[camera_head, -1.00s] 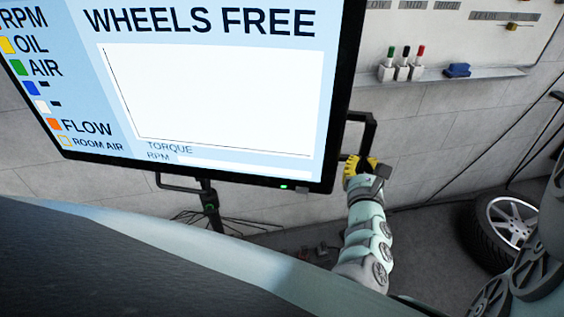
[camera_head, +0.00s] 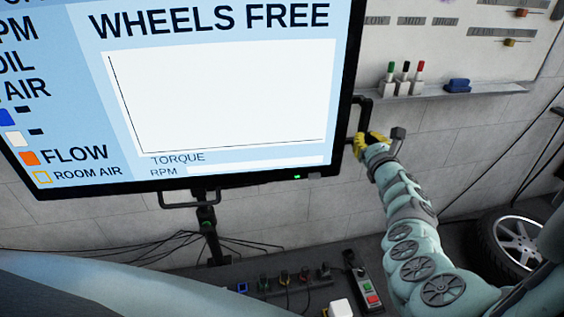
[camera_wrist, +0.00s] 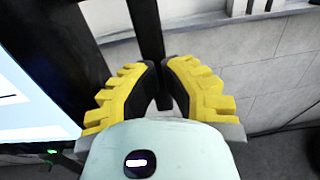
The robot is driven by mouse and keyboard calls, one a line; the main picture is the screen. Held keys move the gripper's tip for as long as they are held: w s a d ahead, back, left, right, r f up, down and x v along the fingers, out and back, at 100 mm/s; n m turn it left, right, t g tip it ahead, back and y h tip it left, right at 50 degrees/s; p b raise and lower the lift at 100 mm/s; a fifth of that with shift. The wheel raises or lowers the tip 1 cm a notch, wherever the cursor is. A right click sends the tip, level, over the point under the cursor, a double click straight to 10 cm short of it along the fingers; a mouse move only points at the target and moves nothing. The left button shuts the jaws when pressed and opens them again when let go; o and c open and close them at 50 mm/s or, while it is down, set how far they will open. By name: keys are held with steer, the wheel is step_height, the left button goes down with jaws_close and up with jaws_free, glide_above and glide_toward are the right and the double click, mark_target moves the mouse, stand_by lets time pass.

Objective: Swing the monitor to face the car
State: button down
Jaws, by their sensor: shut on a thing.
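The monitor (camera_head: 215,100) is a large black-framed screen reading "WHEELS FREE" that fills the upper left of the head view. It stands on a black post (camera_head: 207,225). A black handle (camera_head: 363,112) sticks out from its right edge. My gripper (camera_head: 360,145), with yellow fingers, is shut on the lower part of that handle. In the wrist view, the black bar of the handle (camera_wrist: 147,35) runs down between the yellow fingers (camera_wrist: 160,80), and the screen's edge is at left. The fingertips hide the gripped part. The car is not clearly identifiable in these views.
A board ledge with markers (camera_head: 404,80) and a blue eraser (camera_head: 459,85) is on the wall behind. A wheel (camera_head: 515,243) is at lower right. Cables, a power strip (camera_head: 285,283) and a box with red and green buttons (camera_head: 367,287) lie below the monitor.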

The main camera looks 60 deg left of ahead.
steer(key=shift+w+a+f+n+g+b, duration=0.15)
steer(key=shift+w+a+n+g+b, duration=0.5)
steer(key=shift+a+b, duration=0.55)
steer(key=shift+w, duration=0.1)
